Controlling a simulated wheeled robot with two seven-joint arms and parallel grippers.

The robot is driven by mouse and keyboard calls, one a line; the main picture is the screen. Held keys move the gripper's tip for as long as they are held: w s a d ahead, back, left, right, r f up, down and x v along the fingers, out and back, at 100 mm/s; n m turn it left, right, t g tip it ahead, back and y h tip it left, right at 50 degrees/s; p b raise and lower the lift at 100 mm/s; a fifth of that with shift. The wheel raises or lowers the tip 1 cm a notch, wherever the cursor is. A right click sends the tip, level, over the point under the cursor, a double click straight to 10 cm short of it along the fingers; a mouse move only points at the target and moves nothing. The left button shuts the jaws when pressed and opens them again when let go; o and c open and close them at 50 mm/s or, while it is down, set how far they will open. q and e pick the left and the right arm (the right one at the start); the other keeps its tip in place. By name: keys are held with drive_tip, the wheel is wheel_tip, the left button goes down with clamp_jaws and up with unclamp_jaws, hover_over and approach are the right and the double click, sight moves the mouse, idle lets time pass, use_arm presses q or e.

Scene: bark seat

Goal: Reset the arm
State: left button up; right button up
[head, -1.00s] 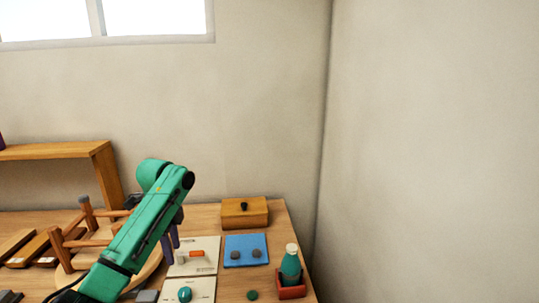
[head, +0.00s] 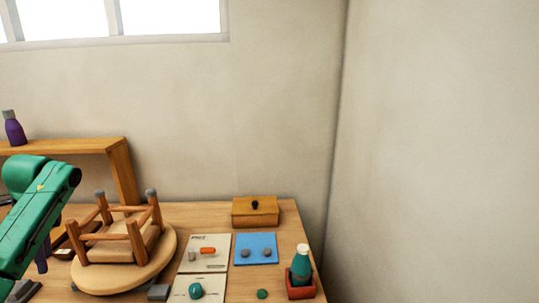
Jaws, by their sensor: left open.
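My left arm is green and comes in from the left edge of the head view. My left gripper (head: 46,248) hangs under its end, with purple fingers partly hidden behind the arm. It is open, left of an upturned wooden stool (head: 121,241) whose legs point up, two of them with grey caps. The stool lies on a round wooden board (head: 165,262). No object shows between the fingers. My right gripper is not in view.
On the table (head: 288,222) are a wooden box (head: 255,213) with a black knob, a blue mat (head: 244,241) with two grey pieces, cards (head: 219,265) with small parts, and a teal bottle (head: 301,265) in a red holder (head: 302,291). A wooden shelf (head: 125,170) bears a purple bottle (head: 14,129).

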use_arm(q)
drive_tip(key=s+a+f+n+y, duration=0.3)
drive_tip(key=s+a+f, duration=0.2)
drive_tip(key=a+f, duration=0.5)
drive_tip(key=s+a+f+n+y, duration=0.3)
drive_tip(key=s+a+f, duration=0.25)
drive_tip(key=f, duration=0.75)
drive_tip(key=s+a+f+m+t, duration=0.1)
drive_tip(key=s+a+f+t, duration=0.15)
drive_tip(key=s+f, duration=0.5)
drive_tip(key=s+a+f+m+t, duration=0.1)
drive_tip(key=s+a+f, duration=0.25)
drive_tip(key=s, duration=0.65)
drive_tip(key=s+d+f+n+g+h, duration=0.1)
drive_tip(key=s+d+f+h, duration=0.15)
drive_tip(key=d+f, duration=0.9)
drive_tip(key=s+d+f+n+g+h, duration=0.1)
drive_tip(key=s+d+f+h, duration=0.15)
drive_tip(key=d+f, duration=0.85)
drive_tip(key=s+d+f+n+h, duration=0.1)
drive_tip(key=d+f, duration=0.1)
drive_tip(key=d, duration=1.2)
drive_tip(key=s+d+f+n+h, duration=0.1)
drive_tip(key=d+f+h, duration=0.1)
drive_tip(key=d, duration=1.1)
drive_tip(key=shift+s+d, duration=0.15)
drive_tip(key=shift+d, duration=0.25)
